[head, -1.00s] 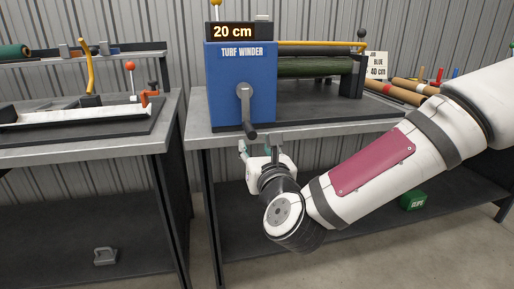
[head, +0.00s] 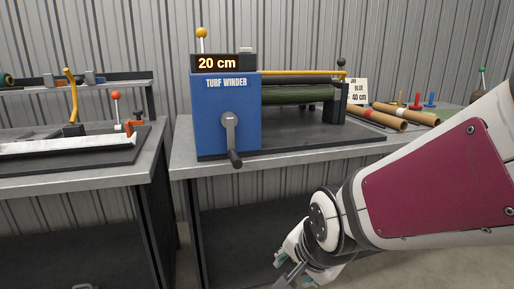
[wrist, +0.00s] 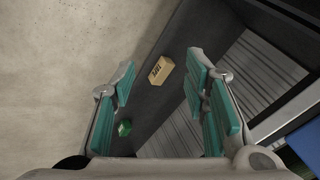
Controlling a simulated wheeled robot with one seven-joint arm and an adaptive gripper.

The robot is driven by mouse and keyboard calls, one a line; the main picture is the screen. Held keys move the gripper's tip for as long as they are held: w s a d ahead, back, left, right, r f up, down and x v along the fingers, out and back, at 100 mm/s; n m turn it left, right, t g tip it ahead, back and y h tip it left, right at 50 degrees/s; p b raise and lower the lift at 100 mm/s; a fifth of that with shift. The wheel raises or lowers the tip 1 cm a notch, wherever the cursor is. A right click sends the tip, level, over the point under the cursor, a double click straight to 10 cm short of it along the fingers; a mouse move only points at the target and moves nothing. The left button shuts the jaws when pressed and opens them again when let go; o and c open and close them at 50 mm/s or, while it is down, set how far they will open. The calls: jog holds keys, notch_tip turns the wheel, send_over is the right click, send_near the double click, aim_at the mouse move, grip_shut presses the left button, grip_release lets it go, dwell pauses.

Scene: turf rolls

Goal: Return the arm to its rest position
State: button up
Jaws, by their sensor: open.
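My gripper (head: 292,274) is low in the head view, in front of and below the edge of the winder's table. In the wrist view my gripper (wrist: 158,95) shows two teal-padded fingers spread apart with nothing between them. My white arm with a dark red panel fills the lower right of the head view. The blue turf winder (head: 224,115) stands on the table, its display reading "20 cm" and its crank handle (head: 231,140) pointing down. A green turf roll (head: 298,95) sits in the winder.
The grey winder table (head: 290,158) and a left bench (head: 80,176) bound the space. Cardboard tubes (head: 380,117) and a "BLUE 40 cm" card (head: 357,92) are at the back right. The wrist view shows a tan box (wrist: 161,70) and a green box (wrist: 124,128) on the lower shelf.

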jog(key=s+d+r+n+g, duration=0.2)
jog(key=s+d+n, duration=0.15)
jog(key=s, duration=0.45)
jog(key=s+d+r+n+g+h, duration=0.15)
jog(key=s+d, duration=0.25)
jog(key=s, duration=0.4)
jog(key=s+d+r+n+g, duration=0.2)
jog(key=s+d+r+n, duration=0.15)
jog(key=s, duration=0.35)
notch_tip(320, 180, up, 31)
jog(key=s+t+p, duration=0.1)
jog(key=t+p, duration=0.3)
jog(key=p, duration=2.5)
jog(key=shift+d+f+p, duration=0.15)
jog(key=shift+d+p, duration=0.15)
jog(key=shift+d, duration=0.1)
